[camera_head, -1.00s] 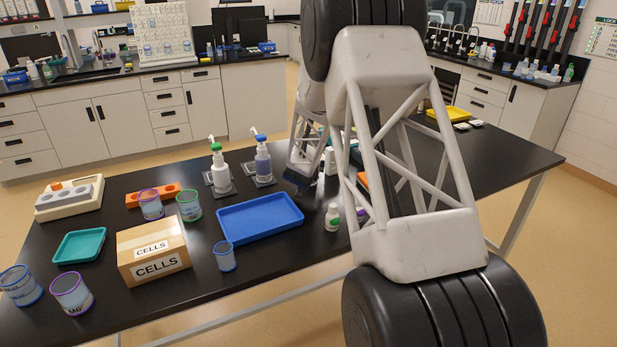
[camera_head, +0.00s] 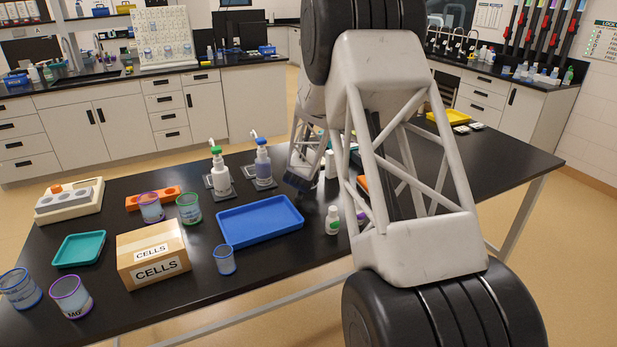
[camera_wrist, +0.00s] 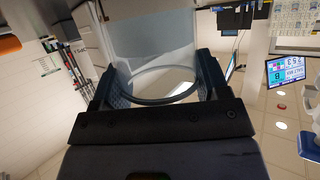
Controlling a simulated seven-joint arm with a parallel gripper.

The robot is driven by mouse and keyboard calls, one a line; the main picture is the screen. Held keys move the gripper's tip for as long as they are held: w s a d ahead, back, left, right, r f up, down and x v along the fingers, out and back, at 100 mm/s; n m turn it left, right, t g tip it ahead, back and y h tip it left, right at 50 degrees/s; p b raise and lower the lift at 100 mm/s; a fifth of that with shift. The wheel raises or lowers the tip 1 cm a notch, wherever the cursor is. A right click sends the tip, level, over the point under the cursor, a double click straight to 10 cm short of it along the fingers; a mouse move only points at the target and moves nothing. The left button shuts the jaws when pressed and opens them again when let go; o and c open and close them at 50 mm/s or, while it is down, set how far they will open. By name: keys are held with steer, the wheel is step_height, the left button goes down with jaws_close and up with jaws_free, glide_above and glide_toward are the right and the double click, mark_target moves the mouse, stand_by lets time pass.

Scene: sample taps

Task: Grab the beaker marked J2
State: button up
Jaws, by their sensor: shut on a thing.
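In the wrist view my gripper (camera_wrist: 160,88) is shut on a clear glass beaker (camera_wrist: 152,38), with one dark finger on each side of it. The beaker's round rim faces the wrist camera. I cannot read a marking on the held beaker. In the head view my own arm covers much of the right side, and the held beaker cannot be made out there. Other beakers stand on the black table: a blue-rimmed one (camera_head: 225,261), a purple-rimmed one (camera_head: 151,208), a green-rimmed one (camera_head: 189,209), and two at the left, one blue-rimmed (camera_head: 20,290) and one purple-rimmed (camera_head: 72,298).
The black table (camera_head: 205,290) holds a blue tray (camera_head: 260,222), a teal tray (camera_head: 80,249), a CELLS box (camera_head: 153,257), two pump bottles (camera_head: 219,175) and a small green-capped bottle (camera_head: 332,221). An orange rack (camera_head: 140,200) and a beige device (camera_head: 68,202) stand at the left.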

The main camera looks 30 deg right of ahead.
steer(key=shift+r, duration=0.35)
steer(key=s+a+r, duration=0.2)
steer(key=s, duration=0.5)
steer(key=s+a+r, duration=0.2)
steer(key=s, duration=0.6)
steer(key=shift+a+r, duration=0.15)
steer(key=shift+a, duration=0.15)
stand_by(1.1)
steer(key=shift+s, duration=0.15)
stand_by(0.4)
steer(key=shift+a, duration=0.2)
stand_by(0.3)
